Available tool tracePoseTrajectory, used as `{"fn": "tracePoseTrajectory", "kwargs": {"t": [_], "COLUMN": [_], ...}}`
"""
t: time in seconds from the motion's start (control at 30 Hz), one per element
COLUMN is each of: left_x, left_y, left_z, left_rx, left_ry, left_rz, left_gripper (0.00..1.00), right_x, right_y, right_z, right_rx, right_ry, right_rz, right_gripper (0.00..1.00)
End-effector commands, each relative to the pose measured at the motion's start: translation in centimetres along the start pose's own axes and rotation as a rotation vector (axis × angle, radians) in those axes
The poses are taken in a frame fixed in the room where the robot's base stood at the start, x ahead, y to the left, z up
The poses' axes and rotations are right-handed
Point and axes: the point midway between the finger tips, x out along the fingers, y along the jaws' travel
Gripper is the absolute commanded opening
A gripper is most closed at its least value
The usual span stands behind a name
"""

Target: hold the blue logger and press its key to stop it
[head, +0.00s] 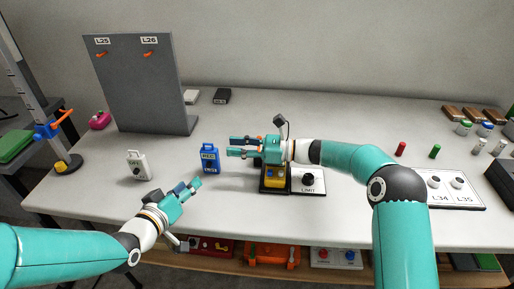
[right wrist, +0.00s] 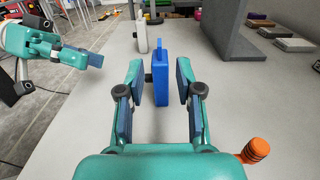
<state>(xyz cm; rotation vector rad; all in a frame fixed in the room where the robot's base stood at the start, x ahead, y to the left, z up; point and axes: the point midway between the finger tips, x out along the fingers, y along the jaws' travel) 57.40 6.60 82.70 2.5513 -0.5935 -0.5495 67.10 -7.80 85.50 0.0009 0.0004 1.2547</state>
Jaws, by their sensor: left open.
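The blue logger (head: 210,160) stands upright on the table, left of centre, with a handle on top and a display that seems to read REC. In the right wrist view the blue logger (right wrist: 161,82) stands between the spread fingers of my right gripper (right wrist: 159,90), with a gap on each side. In the head view my right gripper (head: 231,146) is open, its fingers pointing left just right of the logger. My left gripper (head: 188,186) is open and empty, in front and slightly left of the logger. The logger's key is too small to make out surely.
A white logger (head: 138,166) stands to the left. A grey panel (head: 140,85) with orange hooks stands behind. A yellow device (head: 275,177) and a LIMIT box (head: 308,180) sit under my right wrist. The table around the blue logger is clear.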

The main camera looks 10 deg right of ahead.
Motion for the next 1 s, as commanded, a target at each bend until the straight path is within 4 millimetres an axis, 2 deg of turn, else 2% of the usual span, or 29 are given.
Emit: {"fn": "tracePoseTrajectory", "kwargs": {"t": [0.03, 0.2, 0.4, 0.6, 0.83, 1.0], "left_x": [0.0, 0.0, 0.0, 0.0, 0.0, 0.0], "left_y": [0.0, 0.0, 0.0, 0.0, 0.0, 0.0], "left_z": [0.0, 0.0, 0.0, 0.0, 0.0, 0.0], "left_rx": [0.000, 0.000, 0.000, 0.000, 0.000, 0.000], "left_ry": [0.000, 0.000, 0.000, 0.000, 0.000, 0.000], "left_rz": [0.000, 0.000, 0.000, 0.000, 0.000, 0.000], "left_gripper": [0.42, 0.42, 0.42, 0.42, 0.42, 0.42], "right_x": [1.2, 4.2, 6.5, 7.3, 7.3, 7.3], "right_y": [0.1, 0.1, 0.0, 0.0, 0.0, 0.0], "right_z": [0.0, 0.0, 0.0, 0.0, 0.0, 0.0], "right_rx": [0.000, -0.002, 0.000, 0.000, 0.000, 0.000], "right_ry": [0.000, 0.000, 0.000, 0.000, 0.000, 0.000], "right_rz": [0.004, 0.003, 0.000, 0.000, 0.000, 0.000], "right_gripper": [0.35, 0.35, 0.35, 0.35, 0.35, 0.07]}}
